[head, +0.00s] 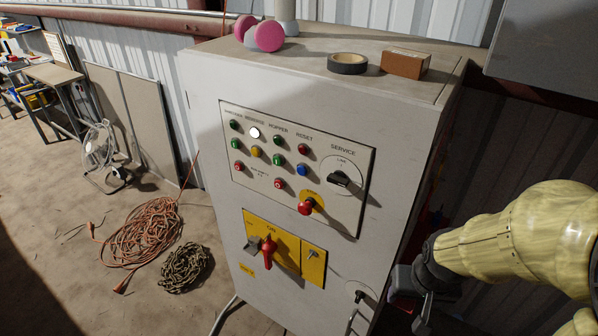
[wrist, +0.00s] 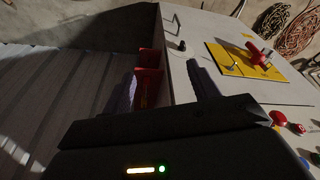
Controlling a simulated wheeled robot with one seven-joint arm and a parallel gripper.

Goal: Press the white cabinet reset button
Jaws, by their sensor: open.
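The white cabinet (head: 205,100) stands in the middle of the head view. Its upper control panel (head: 235,112) carries small round buttons. Under the RESET label sit a dark red button (head: 303,148) and a blue button (head: 302,170). A bright white button (head: 255,133) sits in another column, left of the HOPPER label.
A red emergency knob (head: 306,208) and a black service switch (head: 340,179) share the panel. Below are a yellow plate with a red handle (head: 268,252). Tape (head: 347,63) and a brown block (head: 405,64) lie on top. Coiled orange cable (head: 140,235) lies left.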

